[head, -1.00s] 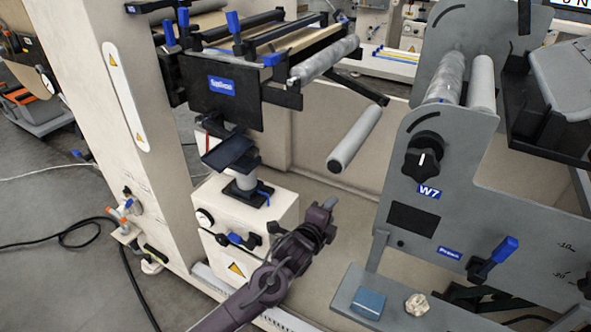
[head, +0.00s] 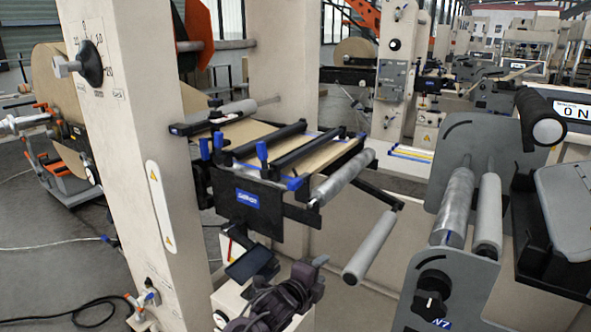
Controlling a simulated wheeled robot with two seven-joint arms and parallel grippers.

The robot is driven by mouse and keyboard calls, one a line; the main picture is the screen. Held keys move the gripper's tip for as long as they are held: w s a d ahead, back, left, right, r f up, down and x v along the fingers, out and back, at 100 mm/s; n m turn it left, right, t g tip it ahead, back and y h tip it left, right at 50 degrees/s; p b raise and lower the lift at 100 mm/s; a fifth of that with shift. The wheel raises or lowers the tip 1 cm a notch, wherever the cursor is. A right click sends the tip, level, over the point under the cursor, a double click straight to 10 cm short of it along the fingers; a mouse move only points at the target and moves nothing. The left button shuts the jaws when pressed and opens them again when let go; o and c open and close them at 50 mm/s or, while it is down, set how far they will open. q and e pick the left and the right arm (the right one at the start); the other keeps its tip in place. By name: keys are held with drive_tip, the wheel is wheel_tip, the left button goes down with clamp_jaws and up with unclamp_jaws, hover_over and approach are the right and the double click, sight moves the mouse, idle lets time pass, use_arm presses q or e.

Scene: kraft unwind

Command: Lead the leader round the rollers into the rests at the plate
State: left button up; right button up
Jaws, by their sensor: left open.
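The brown kraft web (head: 270,143) lies over the splice table between dark cross bars. Its loose leading end cannot be made out. A black plate (head: 246,203) with a blue label fronts the table. A silvery roller (head: 345,178) sits at the table's right end, and a grey roller (head: 370,247) hangs lower on an arm. Two more rollers, one silvery (head: 454,208) and one grey (head: 488,215), stand between grey side plates at right. My left gripper (head: 312,268) is open, low in front of the table and left of the lower grey roller, with no paper seen in it. My right gripper is out of view.
A beige machine post (head: 135,140) stands at left, and a small dark tilted panel (head: 250,263) beside my gripper. The grey side plate (head: 450,290) with its black knob (head: 432,295) bounds the right. A gap lies between it and the lower grey roller.

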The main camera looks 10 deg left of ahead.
use_arm(q)
drive_tip(key=p, duration=1.8)
approach(291, 186)
drive_tip(key=w+d+r, duration=0.1)
drive_tip(key=w+r, duration=0.2)
drive_tip(key=r, duration=0.1)
wheel_tip(291, 186, down, 6)
drive_tip(key=b, duration=0.5)
drive_tip(key=b+x, duration=0.1)
drive_tip(key=x, duration=0.1)
drive_tip(key=b+x, duration=0.2)
drive_tip(key=x, duration=0.1)
drive_tip(key=b+x, duration=0.2)
drive_tip(key=x, duration=0.1)
drive_tip(key=shift+w+r, duration=0.15)
drive_tip(key=shift+r, duration=0.2)
drive_tip(key=shift+w+d+r+b, duration=0.1)
drive_tip(key=shift+w+b, duration=0.3)
drive_tip(key=shift+b, duration=0.05)
clamp_jaws()
